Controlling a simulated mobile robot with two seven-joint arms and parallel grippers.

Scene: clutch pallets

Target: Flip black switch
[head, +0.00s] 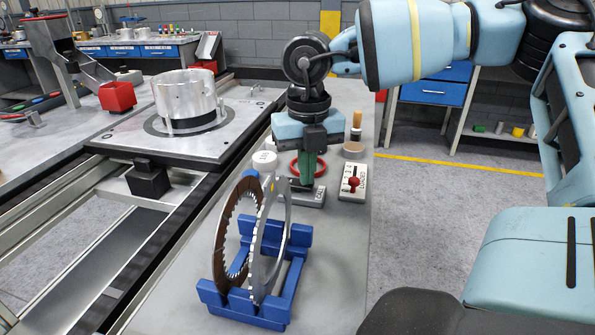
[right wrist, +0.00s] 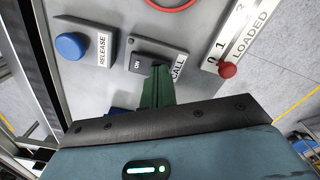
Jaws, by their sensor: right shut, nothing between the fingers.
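The black switch (right wrist: 150,63), marked ON, sits on a grey block with a CALL label (right wrist: 178,68) in the right wrist view. In the head view its grey block (head: 312,198) stands on the bench below my right gripper, which mostly hides the switch. My right gripper (head: 307,178) points down with its green fingers shut and empty. In the right wrist view the fingertips (right wrist: 160,70) are at the end of the switch nearest the CALL label; I cannot tell whether they touch it. My left gripper is in neither view.
A box with a red-knobbed lever (head: 353,184), labelled LOADED, stands just right of the switch. A blue RELEASE button (right wrist: 71,46) is on its left. A red ring (head: 294,168) lies behind. A blue rack (head: 262,318) holding toothed discs stands in front.

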